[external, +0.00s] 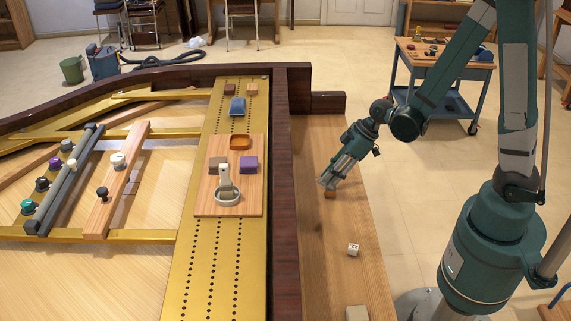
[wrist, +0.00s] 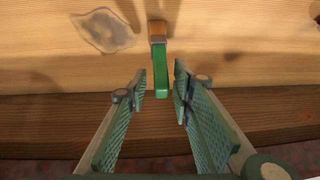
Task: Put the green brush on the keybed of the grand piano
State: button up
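The green brush shows in the wrist view, with a green handle (wrist: 161,72) and a brown wooden end (wrist: 157,32). Its handle end reaches between the tips of my gripper (wrist: 160,86), which is open, with a gap on both sides. In the external view my gripper (external: 327,181) points down, low over the keybed (external: 335,240), the long light wooden shelf beside the dark piano rim. A small brown piece (external: 330,194), apparently the brush's end, shows just under it. The rest of the brush is hidden there. I cannot tell whether the brush touches the wood.
A white die (external: 353,249) and a pale block (external: 356,313) lie nearer on the keybed. The dark rim (external: 286,200) rises along its left. Left of that, a wooden board (external: 210,207) holds small blocks and a ring. A cart (external: 445,65) stands behind.

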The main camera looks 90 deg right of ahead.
jog(key=p+v, duration=0.2)
jog(key=v, duration=0.6)
jog(key=shift+a+r, duration=0.1)
jog(key=shift+a, duration=0.05)
dwell(0.9)
jog(key=a+r, duration=1.1)
jog(key=a, duration=0.4)
jog(key=s+a+r+h, duration=0.1)
jog(key=s+a+r, duration=0.6)
jog(key=a, duration=0.5)
notch_tip(320, 180, up, 3)
jog(key=shift+a+f+t, duration=0.25)
jog(key=shift+t, duration=0.05)
